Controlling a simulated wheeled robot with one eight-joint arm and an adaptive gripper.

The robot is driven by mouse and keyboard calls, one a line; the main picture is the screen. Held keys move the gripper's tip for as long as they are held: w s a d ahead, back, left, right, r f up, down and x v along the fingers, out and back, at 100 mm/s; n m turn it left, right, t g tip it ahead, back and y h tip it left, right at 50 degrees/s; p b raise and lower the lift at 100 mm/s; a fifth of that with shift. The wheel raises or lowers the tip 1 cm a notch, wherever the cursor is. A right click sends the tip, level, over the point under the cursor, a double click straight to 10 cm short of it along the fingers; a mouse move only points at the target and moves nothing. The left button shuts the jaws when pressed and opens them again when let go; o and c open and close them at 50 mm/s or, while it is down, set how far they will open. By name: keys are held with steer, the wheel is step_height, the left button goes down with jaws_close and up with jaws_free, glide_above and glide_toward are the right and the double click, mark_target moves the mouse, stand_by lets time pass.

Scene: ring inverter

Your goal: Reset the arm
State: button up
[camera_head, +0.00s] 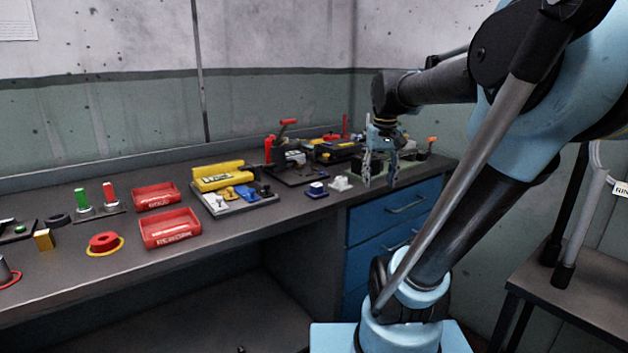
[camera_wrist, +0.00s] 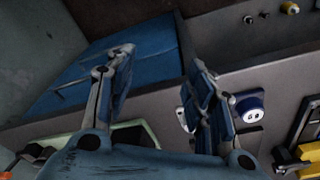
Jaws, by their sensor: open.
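My gripper (camera_head: 379,170) hangs pointing down at the right end of the workbench (camera_head: 300,213), near its front edge above the blue drawers (camera_head: 395,215). Its two fingers are apart and nothing shows between them. In the wrist view my gripper (camera_wrist: 160,85) is also spread and empty, with the bench edge and blue drawer fronts behind it. My arm reaches in from the right side of the head view, bent at the elbow. Whether the fingers touch anything on the bench is not clear, but they look free.
Two red bins (camera_head: 170,228) and a yellow device (camera_head: 217,177) stand further left. A side table (camera_head: 585,285) is at right.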

steer(key=s+f+t, duration=0.1)
steer(key=s+f, duration=1.3)
steer(key=f, duration=0.4)
steer(key=shift+w+d, duration=0.1)
